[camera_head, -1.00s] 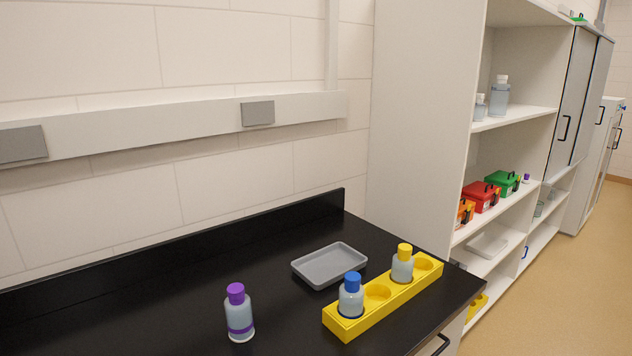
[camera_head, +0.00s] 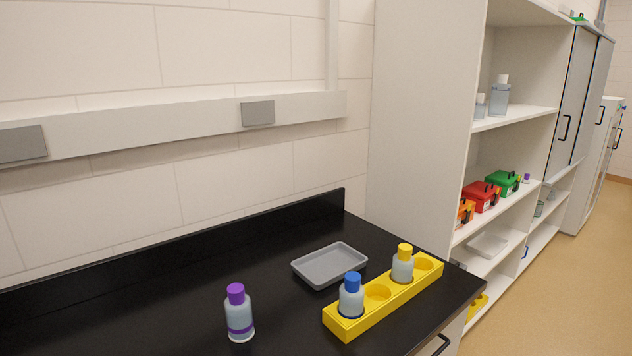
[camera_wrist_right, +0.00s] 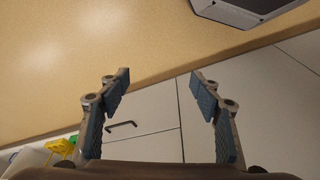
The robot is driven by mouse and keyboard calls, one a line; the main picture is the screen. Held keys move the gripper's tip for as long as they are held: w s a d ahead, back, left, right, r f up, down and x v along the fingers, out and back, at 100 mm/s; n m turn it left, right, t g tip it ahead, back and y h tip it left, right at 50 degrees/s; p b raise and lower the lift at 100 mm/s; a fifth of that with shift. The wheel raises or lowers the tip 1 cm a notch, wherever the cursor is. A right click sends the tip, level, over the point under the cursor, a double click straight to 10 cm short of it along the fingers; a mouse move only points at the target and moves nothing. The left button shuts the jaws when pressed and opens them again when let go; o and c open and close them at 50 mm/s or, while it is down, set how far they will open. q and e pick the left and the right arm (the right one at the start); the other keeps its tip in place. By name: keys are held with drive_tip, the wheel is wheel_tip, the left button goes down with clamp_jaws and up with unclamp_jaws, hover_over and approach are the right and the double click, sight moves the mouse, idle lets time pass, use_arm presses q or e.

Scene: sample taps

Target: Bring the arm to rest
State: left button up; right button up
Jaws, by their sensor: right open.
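My right gripper (camera_wrist_right: 160,95) shows in the right wrist view. Its two fingers with blue pads are apart, with nothing between them. Behind them are the tan floor and pale cabinet fronts (camera_wrist_right: 150,140) with a dark handle. No part of either arm shows in the head view, and my left gripper is in neither view.
On the black bench (camera_head: 150,290) stand a purple-capped bottle (camera_head: 239,313), a grey tray (camera_head: 330,265) and a yellow rack (camera_head: 372,312) holding a blue-capped bottle (camera_head: 351,296) and a yellow-capped bottle (camera_head: 403,264). Shelves (camera_head: 515,122) stand at right. Clear floor (camera_head: 570,290) lies beyond.

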drive_tip(key=s+d+f+g, duration=0.1)
drive_tip(key=s+d+f, duration=0.2)
drive_tip(key=s+f, duration=1.5)
wheel_tip(320, 180, down, 2)
drive_tip(key=shift+s+d+f+g, duration=0.15)
drive_tip(key=shift+s+f+g, duration=0.15)
drive_tip(key=shift+s, duration=0.1)
